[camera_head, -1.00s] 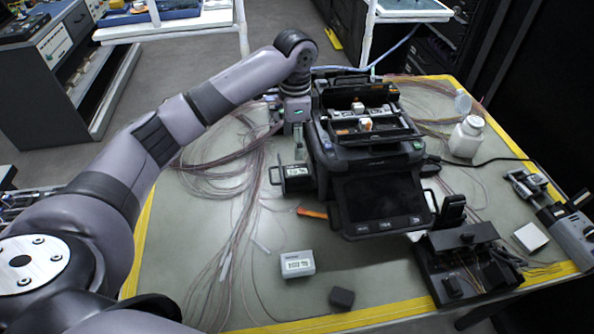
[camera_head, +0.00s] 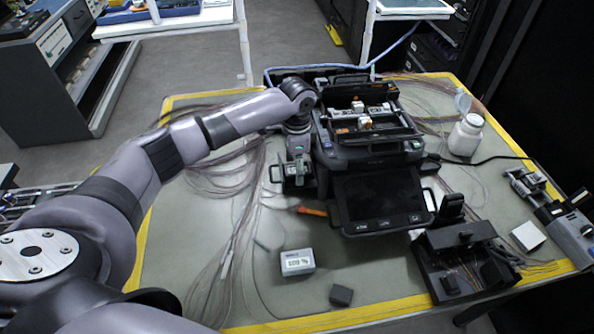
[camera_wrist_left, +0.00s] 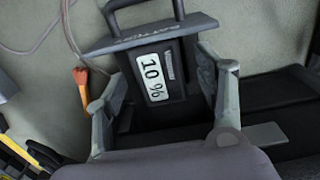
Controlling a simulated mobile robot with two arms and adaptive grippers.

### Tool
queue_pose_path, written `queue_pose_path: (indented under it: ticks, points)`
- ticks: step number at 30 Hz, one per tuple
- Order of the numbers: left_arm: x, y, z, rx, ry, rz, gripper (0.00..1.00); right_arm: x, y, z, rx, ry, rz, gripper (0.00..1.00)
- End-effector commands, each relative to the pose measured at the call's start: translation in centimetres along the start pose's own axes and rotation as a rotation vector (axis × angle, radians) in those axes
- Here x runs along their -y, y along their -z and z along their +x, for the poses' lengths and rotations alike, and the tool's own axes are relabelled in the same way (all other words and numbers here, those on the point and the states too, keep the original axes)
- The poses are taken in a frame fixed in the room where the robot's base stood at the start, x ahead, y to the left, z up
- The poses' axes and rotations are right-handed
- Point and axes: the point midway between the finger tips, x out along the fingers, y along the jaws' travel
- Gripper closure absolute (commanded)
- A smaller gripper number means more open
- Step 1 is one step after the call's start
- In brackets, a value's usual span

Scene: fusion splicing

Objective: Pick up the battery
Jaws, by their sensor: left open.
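The battery (camera_wrist_left: 178,82) is a dark block with a handle and a white "10 %" label in the left wrist view. In the head view the battery (camera_head: 286,178) is at the left side of the black fusion splicer (camera_head: 385,203), mostly hidden by my gripper. My left gripper (camera_head: 298,180) is over it. In the left wrist view my left gripper (camera_wrist_left: 163,72) is open, with one finger on each side of the battery. I cannot tell whether the fingers touch it.
A light grey box with a label (camera_head: 297,262) and a small dark block (camera_head: 341,295) lie toward the front. An orange-handled tool (camera_head: 312,211) lies beside the splicer. Loose fibers cover the left of the table. A black fixture (camera_head: 462,262) and a white bottle (camera_head: 466,135) stand right.

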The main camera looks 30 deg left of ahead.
Motion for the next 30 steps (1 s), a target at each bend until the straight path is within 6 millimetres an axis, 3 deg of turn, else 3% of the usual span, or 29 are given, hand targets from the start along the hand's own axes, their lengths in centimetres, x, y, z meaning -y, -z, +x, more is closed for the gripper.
queue_pose_path:
  ticks: [2, 30]
  points:
    - [-0.01, 0.01, -0.01, 0.000, 0.000, 0.000, 0.37, 0.01, -0.04, 0.01, 0.001, 0.000, 0.000, 0.60]
    - [0.01, 0.00, -0.07, 0.000, 0.000, 0.000, 1.00, -0.51, -0.29, 0.00, 0.004, -0.006, -0.004, 0.60]
